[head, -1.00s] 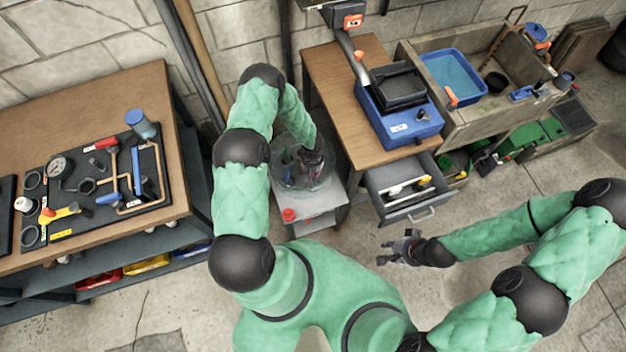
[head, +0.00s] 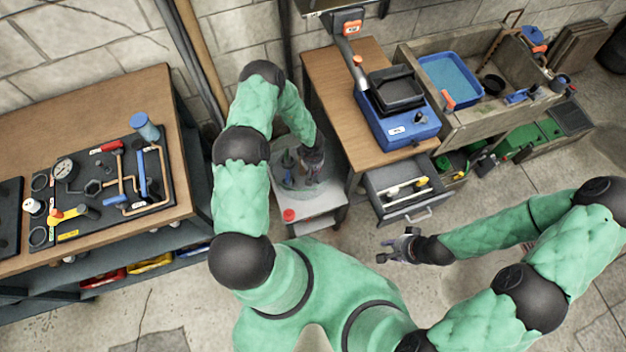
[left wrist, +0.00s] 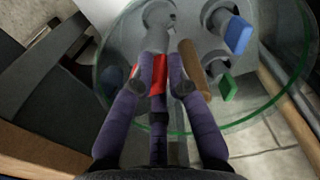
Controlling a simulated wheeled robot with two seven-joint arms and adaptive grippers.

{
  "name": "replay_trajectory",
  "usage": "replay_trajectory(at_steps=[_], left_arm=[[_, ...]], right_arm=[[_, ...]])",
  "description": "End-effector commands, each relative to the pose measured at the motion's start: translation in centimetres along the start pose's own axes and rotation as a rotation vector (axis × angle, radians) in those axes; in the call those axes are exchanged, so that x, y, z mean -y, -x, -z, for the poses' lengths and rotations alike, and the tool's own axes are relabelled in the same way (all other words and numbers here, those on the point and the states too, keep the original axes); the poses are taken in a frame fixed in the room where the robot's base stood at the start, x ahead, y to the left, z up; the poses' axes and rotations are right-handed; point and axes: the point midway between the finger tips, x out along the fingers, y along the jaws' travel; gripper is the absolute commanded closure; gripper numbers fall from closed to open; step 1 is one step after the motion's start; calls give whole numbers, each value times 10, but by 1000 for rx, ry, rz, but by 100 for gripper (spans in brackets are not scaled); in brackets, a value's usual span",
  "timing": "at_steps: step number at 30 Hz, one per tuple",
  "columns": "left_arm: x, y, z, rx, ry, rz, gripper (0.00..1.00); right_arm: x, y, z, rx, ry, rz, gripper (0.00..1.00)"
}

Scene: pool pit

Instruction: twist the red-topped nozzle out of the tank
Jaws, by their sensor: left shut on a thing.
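The red-topped nozzle shows in the left wrist view as a grey stem with a red part (left wrist: 159,72) between my left gripper's fingers. My left gripper (left wrist: 160,68) is shut on the red part. The nozzle's grey part runs up the picture into the round glass tank (left wrist: 268,108), which has a green-tinted rim. In the head view the tank (head: 277,178) stands on a grey stand, and my left gripper (head: 311,162) reaches down into it, hiding the nozzle. My right gripper (head: 394,250) is empty and looks open, in free air right of the stand.
A blue tab (left wrist: 238,35), a green tab (left wrist: 226,87) and a brown cylinder (left wrist: 194,70) sit close beside the nozzle. A red knob (head: 289,214) is on the stand's front corner. An open drawer (head: 405,196) juts out at right. A tool bench (head: 70,105) stands left.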

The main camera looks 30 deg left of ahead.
Motion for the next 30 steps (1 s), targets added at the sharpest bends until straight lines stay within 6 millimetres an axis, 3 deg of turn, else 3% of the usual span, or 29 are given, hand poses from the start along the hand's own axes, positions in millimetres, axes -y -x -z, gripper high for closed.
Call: replay_trajectory(at_steps=[30], left_arm=[[0, 91, 0, 0, 0, 0, 100]], right_arm=[[28, 80, -3, 0, 0, 0, 70]])
